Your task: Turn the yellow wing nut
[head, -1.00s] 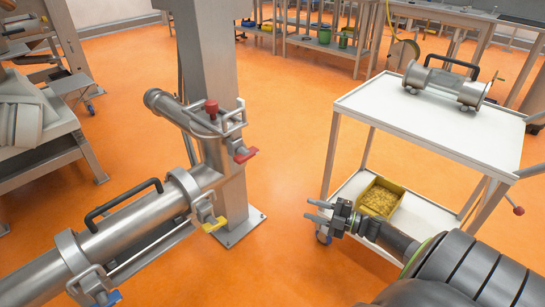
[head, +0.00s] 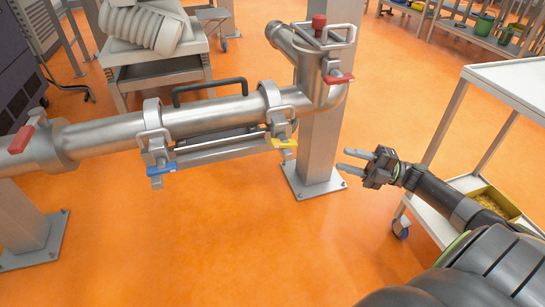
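The yellow wing nut (head: 284,144) sits under the clamp at the right end of the horizontal steel pipe section (head: 212,116), near the column. A blue wing nut (head: 161,169) sits under the clamp at the section's left end. A red wing nut (head: 339,79) is on the upright fitting, and another red one (head: 19,139) is at the far left. My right gripper (head: 350,162) is open and empty, to the right of and slightly below the yellow wing nut in the picture, apart from it. Its two fingers point left. My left gripper is not in view.
A steel column (head: 318,150) stands behind the pipe, on a bolted floor plate. A white cart (head: 515,85) stands at the right, with a yellow bin (head: 497,202) on its lower shelf. Orange floor (head: 260,250) below the pipe is clear.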

